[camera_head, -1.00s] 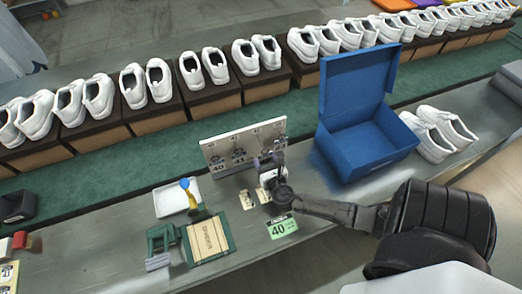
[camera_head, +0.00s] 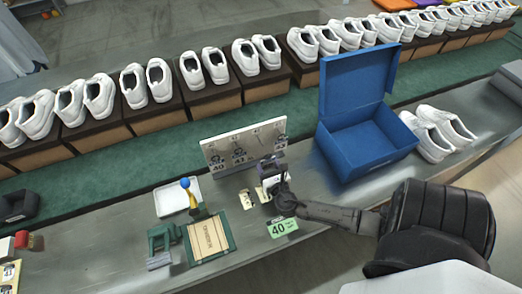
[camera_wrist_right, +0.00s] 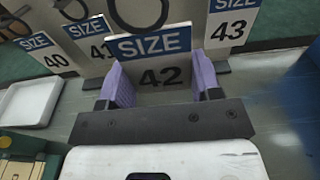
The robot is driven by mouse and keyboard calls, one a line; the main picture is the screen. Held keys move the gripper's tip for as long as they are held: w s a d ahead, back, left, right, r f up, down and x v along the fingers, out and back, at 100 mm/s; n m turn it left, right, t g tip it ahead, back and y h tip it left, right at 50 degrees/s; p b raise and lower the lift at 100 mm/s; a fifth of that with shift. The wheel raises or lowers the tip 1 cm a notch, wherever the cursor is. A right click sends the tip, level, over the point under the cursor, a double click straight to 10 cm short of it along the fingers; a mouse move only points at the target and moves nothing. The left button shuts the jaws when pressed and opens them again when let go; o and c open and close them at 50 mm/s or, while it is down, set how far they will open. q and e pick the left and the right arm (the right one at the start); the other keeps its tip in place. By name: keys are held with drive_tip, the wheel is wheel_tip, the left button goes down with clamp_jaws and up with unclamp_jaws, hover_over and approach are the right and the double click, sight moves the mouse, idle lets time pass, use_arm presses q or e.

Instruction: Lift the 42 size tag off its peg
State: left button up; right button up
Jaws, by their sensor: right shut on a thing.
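The 42 size tag (camera_wrist_right: 160,76) is white with a blue SIZE band. In the right wrist view it stands between the purple pads of my right gripper (camera_wrist_right: 161,82), which is shut on it. A grey ring shows above the tag; whether it still hangs on its peg I cannot tell. In the head view my right gripper (camera_head: 271,167) is in front of the right part of the white tag board (camera_head: 216,147) and hides most of the tag. The 40 tag (camera_wrist_right: 45,60), 41 tag (camera_wrist_right: 92,38) and 43 tag (camera_wrist_right: 232,20) are close by. My left gripper is not in view.
A blue open shoebox (camera_head: 350,152) stands right of the board, with white shoes (camera_head: 438,135) beyond it. A white tray (camera_head: 176,198), a green-edged box (camera_head: 209,238) and a green 40 card (camera_head: 283,227) lie on the grey bench. Shoe rows stand behind.

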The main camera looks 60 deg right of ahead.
drive_tip(key=shift+s+r, duration=0.1)
drive_tip(key=shift+s+a+r+p, duration=0.25)
drive_tip(key=shift+s+a+p, duration=0.05)
drive_tip(key=shift+p, duration=0.15)
drive_tip(key=shift+s+a+r+p, duration=0.6)
drive_tip(key=shift+s+a+p, duration=0.1)
drive_tip(key=shift+s, duration=0.1)
drive_tip(key=shift+s+a+r+p, duration=0.55)
drive_tip(key=shift+s+a+p, duration=0.05)
drive_tip(key=shift+s+p, duration=0.15)
